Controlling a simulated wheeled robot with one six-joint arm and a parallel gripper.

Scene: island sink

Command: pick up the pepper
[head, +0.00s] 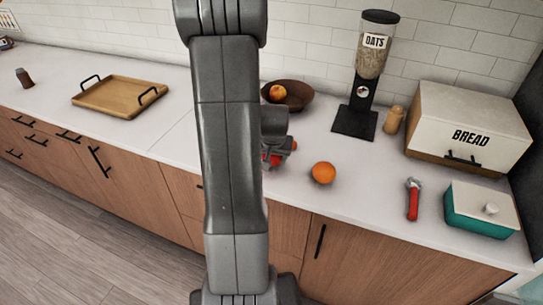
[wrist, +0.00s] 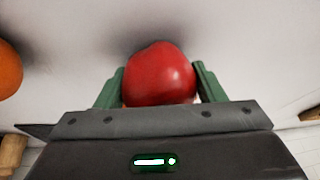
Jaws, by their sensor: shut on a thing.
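In the head view my gripper (head: 278,148) is partly hidden behind my arm. Only a small part of the red pepper (head: 275,159) shows there, low over or on the white counter. I cannot tell whether it is lifted clear of the counter.
An orange (head: 323,173) lies just right of my gripper on the counter (head: 365,190). A brown bowl (head: 300,101) with an orange fruit stands behind. The oats dispenser (head: 365,85), bread box (head: 465,130), red-handled tool (head: 412,200) and teal box (head: 478,222) stand right. A wooden tray (head: 118,97) lies left.

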